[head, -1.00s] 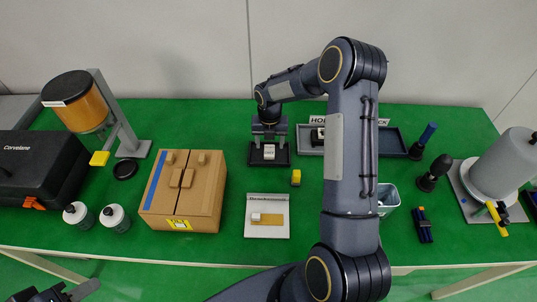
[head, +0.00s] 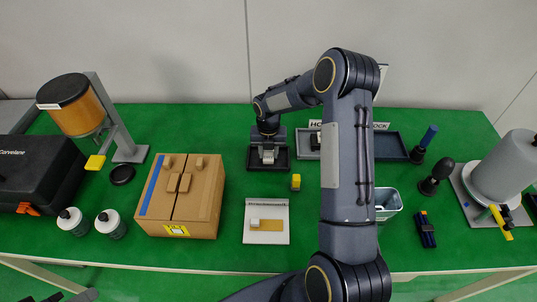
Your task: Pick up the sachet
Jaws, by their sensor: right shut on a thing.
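The sachet (head: 268,157) is a small whitish packet at the dark square tray (head: 283,167) near the back middle of the green table. My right gripper (head: 268,153) points down at it from above and is shut on it, with its fingers on either side. The fingers cover part of the sachet, and I cannot tell whether it is still touching the tray. Only a sliver of my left gripper (head: 82,297) shows at the bottom left edge; its jaws cannot be made out.
A cardboard box (head: 203,203) stands left of a white board (head: 284,209) with a small block. A yellow block (head: 296,182) lies near the tray. A long grey tray (head: 392,146) is to the right, partly behind my arm. Green table is bare between these.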

